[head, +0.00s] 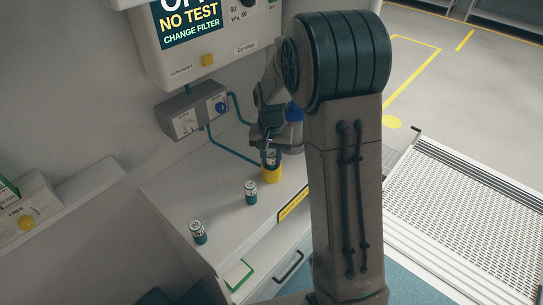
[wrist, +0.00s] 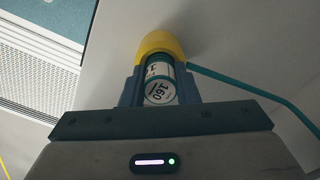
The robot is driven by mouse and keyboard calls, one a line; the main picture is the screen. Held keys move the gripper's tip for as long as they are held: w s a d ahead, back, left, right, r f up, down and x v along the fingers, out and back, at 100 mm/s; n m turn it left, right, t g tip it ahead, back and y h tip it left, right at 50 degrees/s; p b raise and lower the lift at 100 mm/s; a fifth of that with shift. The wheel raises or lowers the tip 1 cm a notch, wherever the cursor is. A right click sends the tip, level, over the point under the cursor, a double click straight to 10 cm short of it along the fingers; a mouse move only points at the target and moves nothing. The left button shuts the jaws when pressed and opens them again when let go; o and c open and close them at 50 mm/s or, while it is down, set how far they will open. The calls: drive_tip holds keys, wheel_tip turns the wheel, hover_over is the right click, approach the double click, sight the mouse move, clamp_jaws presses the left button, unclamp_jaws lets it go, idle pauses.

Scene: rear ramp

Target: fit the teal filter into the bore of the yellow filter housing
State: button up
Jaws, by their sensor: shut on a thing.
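The yellow filter housing (head: 270,175) stands on the pale counter (head: 225,210), below my gripper (head: 271,157). The bore is hidden, so I cannot tell how deep the filter sits.
Two more teal and white filters, a nearer one (head: 199,232) and a farther one (head: 251,192), stand on the counter. A grey box (head: 190,118) with teal hoses (head: 228,150) is behind. A ramp (head: 470,215) is at right.

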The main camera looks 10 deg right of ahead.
sight(272, 157)
drive_tip(key=shift+f+b, duration=0.3)
drive_tip(key=shift+f, duration=0.2)
drive_tip(key=o, duration=1)
wheel_tip(272, 157, up, 14)
drive_tip(key=shift+f+b, duration=0.1)
drive_tip(key=shift+b, duration=0.25)
drive_tip(key=s+n+t, duration=0.1)
drive_tip(key=s, duration=0.6)
drive_tip(key=s+n+t, duration=0.1)
drive_tip(key=s+n, duration=0.1)
drive_tip(key=s, duration=0.6)
drive_tip(key=s+f+n+t, duration=0.1)
drive_tip(key=s, duration=0.6)
drive_tip(key=shift+s+n, duration=0.3)
drive_tip(key=shift+s, duration=0.1)
